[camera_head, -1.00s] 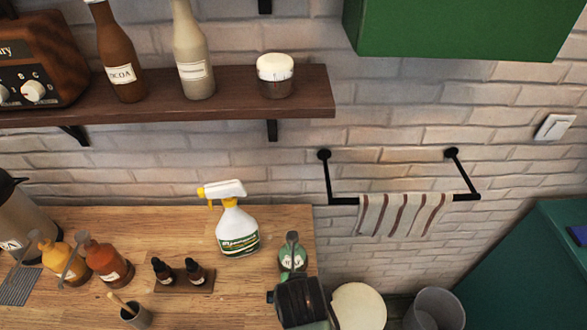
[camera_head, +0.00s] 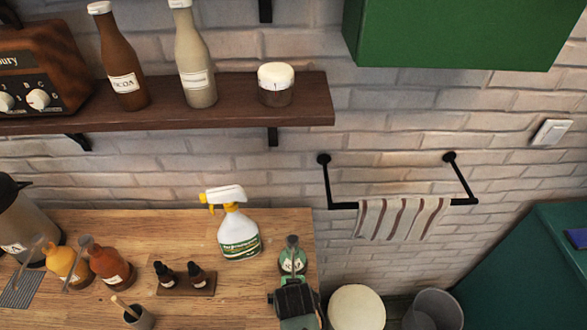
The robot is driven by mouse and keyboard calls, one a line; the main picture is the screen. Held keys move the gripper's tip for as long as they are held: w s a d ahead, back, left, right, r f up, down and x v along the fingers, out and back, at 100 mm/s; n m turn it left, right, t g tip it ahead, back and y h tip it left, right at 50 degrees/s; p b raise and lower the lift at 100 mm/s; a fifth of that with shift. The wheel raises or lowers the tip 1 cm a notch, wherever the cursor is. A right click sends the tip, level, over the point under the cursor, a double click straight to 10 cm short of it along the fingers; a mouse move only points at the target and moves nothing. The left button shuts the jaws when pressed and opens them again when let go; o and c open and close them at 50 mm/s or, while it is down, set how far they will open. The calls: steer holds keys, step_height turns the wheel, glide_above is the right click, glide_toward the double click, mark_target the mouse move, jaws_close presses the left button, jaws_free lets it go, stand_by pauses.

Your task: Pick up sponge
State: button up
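No sponge can be made out in the head view. A dark block with green parts (camera_head: 294,300) shows at the bottom edge, in front of the counter's right end; it seems to be my gripper or wrist. Its fingertips cannot be made out, so I cannot tell whether it is open, shut or holding anything.
The wooden counter (camera_head: 110,228) holds a spray bottle (camera_head: 239,238), orange bottles (camera_head: 110,265) and small dark bottles on a tray (camera_head: 186,291). Above are a shelf (camera_head: 225,105) and a towel rail (camera_head: 341,206) with a striped towel (camera_head: 400,216). Round bins (camera_head: 433,309) stand lower right.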

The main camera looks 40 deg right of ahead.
steer(key=c, duration=1.4)
steer(key=shift+r, duration=0.4)
steer(key=shift+b+v, duration=0.7)
steer(key=shift+v, duration=0.55)
steer(key=s+a+b, duration=0.1)
steer(key=s+a, duration=0.2)
steer(key=s, duration=0.1)
steer(key=s+a+b, duration=0.1)
steer(key=s+a, duration=0.2)
steer(key=s, duration=0.2)
steer(key=s+a+b, duration=0.2)
steer(key=s+a, duration=0.2)
steer(key=shift+s+a+r, duration=0.1)
steer(key=shift+s+r, duration=0.05)
steer(key=shift+s, duration=0.15)
